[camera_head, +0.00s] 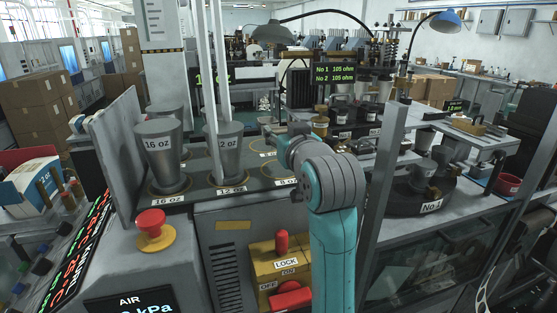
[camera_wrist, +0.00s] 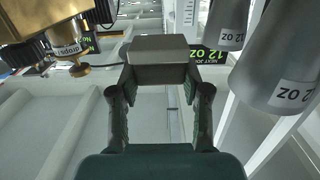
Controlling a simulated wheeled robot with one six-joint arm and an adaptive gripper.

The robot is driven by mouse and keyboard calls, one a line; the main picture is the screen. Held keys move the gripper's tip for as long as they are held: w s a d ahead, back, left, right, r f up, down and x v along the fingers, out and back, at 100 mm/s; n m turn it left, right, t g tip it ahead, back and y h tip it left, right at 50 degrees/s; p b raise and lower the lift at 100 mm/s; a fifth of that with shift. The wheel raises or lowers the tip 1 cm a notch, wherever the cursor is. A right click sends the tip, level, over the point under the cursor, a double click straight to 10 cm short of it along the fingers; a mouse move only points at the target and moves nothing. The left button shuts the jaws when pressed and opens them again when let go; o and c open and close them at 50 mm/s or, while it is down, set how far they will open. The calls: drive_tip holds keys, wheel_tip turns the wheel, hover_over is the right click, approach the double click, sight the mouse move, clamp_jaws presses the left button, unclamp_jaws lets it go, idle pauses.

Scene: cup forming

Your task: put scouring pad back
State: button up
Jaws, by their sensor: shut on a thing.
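In the wrist view, my gripper (camera_wrist: 160,82) is shut on a grey block-shaped pad (camera_wrist: 158,48), which I take to be the scouring pad. The pad lies across between the two fingertips and is held clear of other surfaces, as far as I can see. In the head view, my gripper is mostly hidden by my own teal arm, and the pad cannot be made out. The arm's end is over the bench with the cup forms, right of the 12 oz form (camera_head: 225,155).
A 16 oz form (camera_head: 165,155) stands left of the 12 oz form. In the wrist view, a large grey form (camera_wrist: 278,60) is close on the right and a brass fitting (camera_wrist: 68,40) is at upper left. A red emergency button (camera_head: 151,222) and a grey post (camera_head: 385,190) flank the bench.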

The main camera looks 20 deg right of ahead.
sight(282, 172)
drive_tip(key=shift+f, duration=2.9)
drive_tip(key=shift+f, duration=0.1)
drive_tip(key=o, duration=1.1)
drive_tip(key=shift+o, duration=0.2)
